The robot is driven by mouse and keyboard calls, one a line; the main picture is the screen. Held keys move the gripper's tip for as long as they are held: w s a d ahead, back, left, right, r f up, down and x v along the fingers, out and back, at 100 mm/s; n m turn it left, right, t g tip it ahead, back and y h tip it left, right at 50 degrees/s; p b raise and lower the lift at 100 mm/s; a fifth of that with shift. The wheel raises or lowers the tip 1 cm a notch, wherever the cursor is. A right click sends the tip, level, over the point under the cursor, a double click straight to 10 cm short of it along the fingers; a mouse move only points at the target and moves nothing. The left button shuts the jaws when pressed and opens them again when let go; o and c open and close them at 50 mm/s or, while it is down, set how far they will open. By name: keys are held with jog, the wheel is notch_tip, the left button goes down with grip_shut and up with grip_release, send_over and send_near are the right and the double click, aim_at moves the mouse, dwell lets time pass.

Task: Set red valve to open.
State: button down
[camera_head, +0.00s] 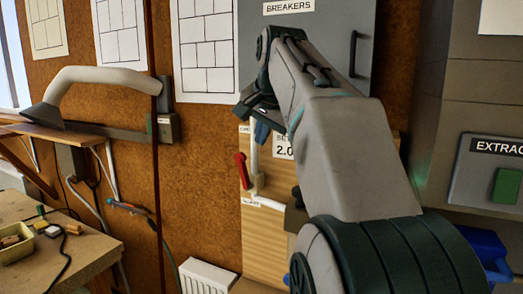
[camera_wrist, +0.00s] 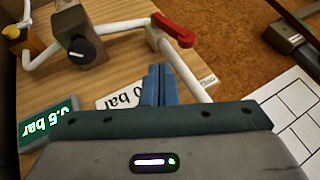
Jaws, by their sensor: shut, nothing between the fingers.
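The red valve handle (camera_head: 242,171) is on the wooden board below the grey breaker box, beside a white pipe (camera_head: 253,160). In the wrist view the red handle (camera_wrist: 175,29) is near the top centre, over a cream valve body (camera_wrist: 154,37). My gripper (camera_wrist: 158,70) shows two blue fingertips pressed together, empty, pointing toward the pipe just below the handle in the picture. The fingers look apart from the handle. In the head view my gripper (camera_head: 262,132) is above and slightly right of the handle, partly hidden by my wrist.
A regulator with a black knob (camera_wrist: 80,48) and a green display reading bar (camera_wrist: 48,122) are left of the valve in the wrist view. A breaker box (camera_head: 300,60) hangs above; a radiator (camera_head: 207,277) stands below.

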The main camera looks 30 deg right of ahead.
jog(key=n+t+h+b, duration=0.1)
jog(key=n+h+b, duration=0.3)
jog(key=n+h, duration=0.95)
send_near(244, 173)
jog(key=d+n+y, duration=0.3)
jog(key=d, duration=0.1)
jog(key=w+a+n+t, duration=0.2)
jog(key=a+n+t, duration=0.2)
jog(key=a+n, duration=0.3)
jog(key=w+d+p, duration=0.4)
jog(key=d, duration=0.5)
jog(key=shift+s+f+b, duration=0.1)
jog(key=shift+b, duration=0.3)
